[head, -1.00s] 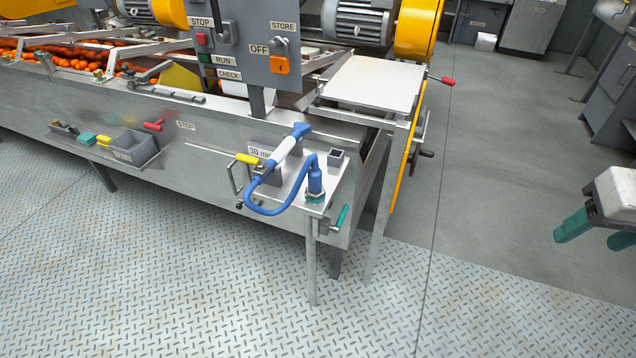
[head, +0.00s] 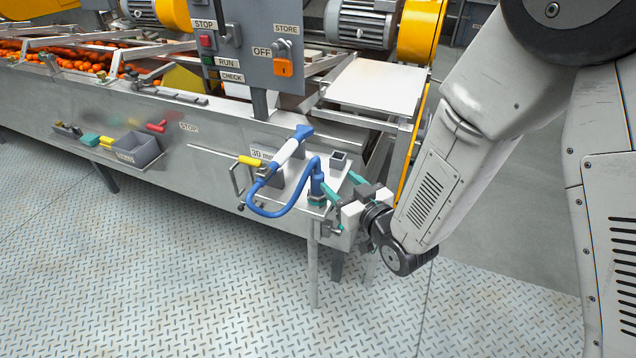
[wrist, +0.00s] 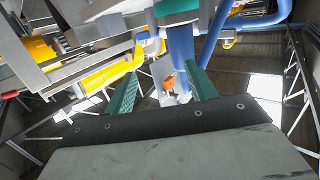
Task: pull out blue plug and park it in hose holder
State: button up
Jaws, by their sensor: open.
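The blue plug (head: 316,184) stands upright in a teal-ringed fitting at the front corner of a small steel shelf. A blue hose (head: 265,211) loops from its top to a blue-and-white nozzle (head: 287,151) lying at a slant on the shelf. A small grey square socket (head: 338,160), possibly the hose holder, stands empty-looking behind the plug. My gripper (head: 339,178) is open, its teal fingers at the plug's right side. In the wrist view the blue plug (wrist: 181,45) lies near the right finger of my gripper (wrist: 162,70); whether they touch is unclear.
A yellow-handled lever (head: 250,160) is left of the shelf. The control box (head: 250,45) rises behind it, and a white-topped platform (head: 375,88) is behind right. A grey tool tray (head: 138,146) hangs on the machine's side. The plated floor (head: 170,270) in front is clear.

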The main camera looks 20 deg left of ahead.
aim_at(313, 175)
jog(key=shift+n+y, duration=0.3)
jog(key=shift+y, duration=0.6)
jog(key=a, duration=0.2)
jog(key=w+a, duration=0.1)
jog(key=a, duration=0.2)
jog(key=w+a+f, duration=0.1)
jog(key=a, duration=0.2)
jog(key=shift+w+f, duration=0.1)
jog(key=shift+w, duration=0.15)
jog(key=c, duration=1.1)
